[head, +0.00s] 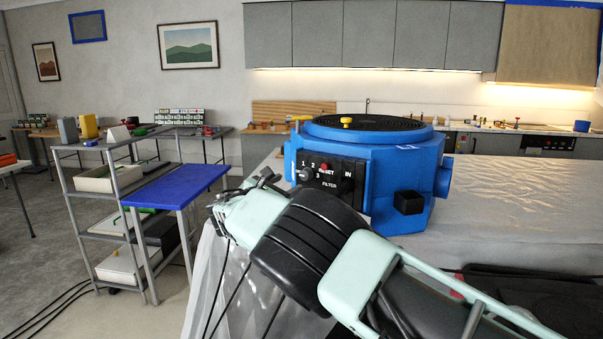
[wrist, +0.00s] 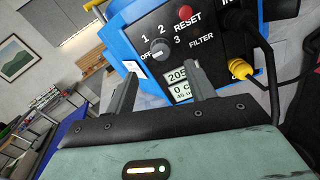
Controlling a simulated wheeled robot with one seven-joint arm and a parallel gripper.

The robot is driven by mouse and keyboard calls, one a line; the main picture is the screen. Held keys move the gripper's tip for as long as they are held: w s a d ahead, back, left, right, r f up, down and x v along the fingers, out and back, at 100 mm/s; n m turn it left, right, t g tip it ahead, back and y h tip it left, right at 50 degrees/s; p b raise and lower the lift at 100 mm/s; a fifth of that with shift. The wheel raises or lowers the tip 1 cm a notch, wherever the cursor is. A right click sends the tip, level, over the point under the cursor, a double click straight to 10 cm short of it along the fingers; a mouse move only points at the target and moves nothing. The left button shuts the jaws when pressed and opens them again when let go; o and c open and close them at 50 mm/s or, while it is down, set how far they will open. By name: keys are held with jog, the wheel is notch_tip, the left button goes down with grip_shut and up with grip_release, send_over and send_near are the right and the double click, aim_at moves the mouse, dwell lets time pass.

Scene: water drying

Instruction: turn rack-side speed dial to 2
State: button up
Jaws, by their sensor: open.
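A blue machine (head: 400,165) stands on the covered table. Its black panel (head: 335,172) faces the front left. A grey speed dial (head: 304,174) sits on the panel; the wrist view shows the dial (wrist: 160,48) ringed by OFF, 1, 2 and 3. I cannot tell for certain which mark its pointer meets. My gripper (head: 262,180) is just left of the panel in the head view. In the wrist view my gripper (wrist: 160,74) is open and empty, its fingers apart in front of the panel, below the dial. It does not hold the dial.
A yellow plug (wrist: 243,69) with a black cable hangs at the panel's right. A blue-topped side table (head: 175,187) and a metal rack (head: 75,190) stand left.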

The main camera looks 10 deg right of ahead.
aim_at(304, 175)
jog(key=p+x, duration=0.2)
jog(key=x, duration=0.6)
jog(key=shift+w+d, duration=0.25)
jog(key=c, duration=1)
